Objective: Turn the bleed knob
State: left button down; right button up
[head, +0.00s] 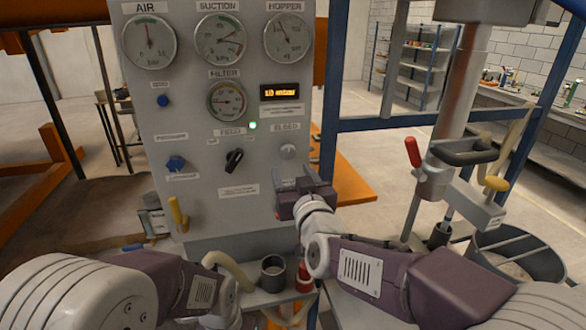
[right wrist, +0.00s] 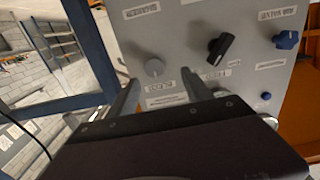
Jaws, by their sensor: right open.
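The bleed knob (head: 288,151) is a small round grey knob on the grey control panel (head: 205,115), under the BLEED label. It also shows in the right wrist view (right wrist: 154,67), where the panel looks turned upside down. My right gripper (head: 298,183) is open and empty, just below the knob in the head view. In the right wrist view its two fingers (right wrist: 160,78) point at the panel, with the knob seen between their tips and not visibly touched. My left arm comes in at the lower left; its gripper is not in view.
A black feed switch (head: 234,160) and a blue knob (head: 176,163) sit left of the bleed knob. Gauges and a lit display (head: 280,92) are above. A grey cup (head: 273,273) stands below the panel. A blue frame (head: 400,122) stands to the right.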

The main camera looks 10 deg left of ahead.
aim_at(289, 153)
jog(key=p+x, duration=0.1)
jog(key=x, duration=0.4)
jog(key=d+p+x, duration=0.1)
jog(key=x, duration=0.2)
jog(key=shift+w+r+p, duration=0.2)
jog(key=shift+r+p, duration=0.1)
jog(key=shift+s+d+r, duration=0.1)
jog(key=shift+s+d, duration=0.1)
jog(key=shift+d, duration=0.1)
pick_arm(q)
jog(key=r, duration=0.2)
jog(key=d+r, duration=0.1)
jog(key=shift+s, duration=0.25)
pick_arm(e)
jog(key=shift+w+a, duration=0.1)
jog(key=shift+a, duration=0.05)
grip_shut()
